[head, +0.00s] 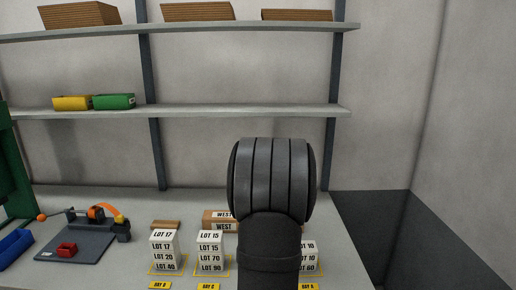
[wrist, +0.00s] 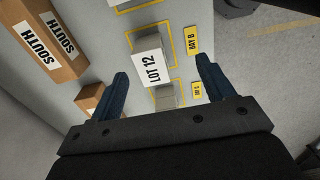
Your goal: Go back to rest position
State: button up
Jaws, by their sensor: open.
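My gripper (wrist: 162,66) shows in the wrist view as two blue fingers set wide apart. It is open, and nothing is seen clamped in it. A block labelled LOT 12 (wrist: 152,68) stands beyond the gap between the fingers, apart from both. In the head view my dark arm rises in the middle of the picture, and my gripper is hidden there. Stacks of labelled lots stand on the bench: a LOT 17 stack (head: 164,250), a LOT 15 stack (head: 210,252) and a stack partly behind my arm (head: 309,256).
Cardboard boxes marked SOUTH (wrist: 46,37) and WEST (head: 220,215) stand on the bench. A grey fixture with an orange arm (head: 80,238) and a blue bin (head: 14,248) are at the left. Shelves (head: 240,111) run behind. The space right of the bench is clear.

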jog(key=w+a+f, duration=0.2)
jog(key=a, duration=0.1)
jog(key=a+f, duration=0.1)
jog(key=shift+w+a+f, duration=0.3)
jog(key=shift+w+a, duration=0.1)
jog(key=shift+w+a+f, duration=0.1)
jog(key=shift+a+f, duration=0.05)
jog(key=shift+f, duration=1.2)
